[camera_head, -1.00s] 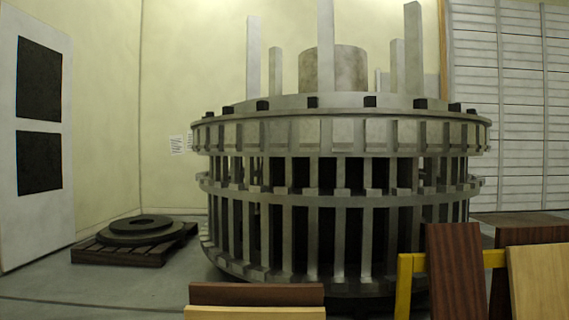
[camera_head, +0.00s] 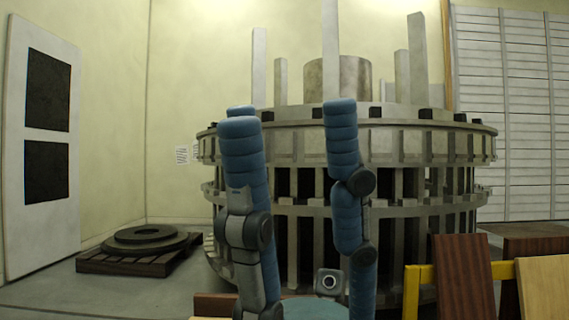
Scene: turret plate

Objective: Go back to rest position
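My two arms with blue sleeves stand up in the middle of the head view. Both are bent, with dark grey joints on their lower parts, and they run down out of the bottom of the picture. I see no fingers of my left gripper or my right gripper. The big round grey turret structure (camera_head: 400,143) stands behind the arms, with upright posts on top and barred tiers below. My arms hide part of its left and middle. I see nothing held.
A low dark pallet (camera_head: 118,264) with a round stepped disc (camera_head: 150,239) lies at left. Wooden boards (camera_head: 462,275) and a yellow rail (camera_head: 420,282) stand at lower right. A white panel with two black squares (camera_head: 47,172) is by the left wall. Floor shows between panel and turret.

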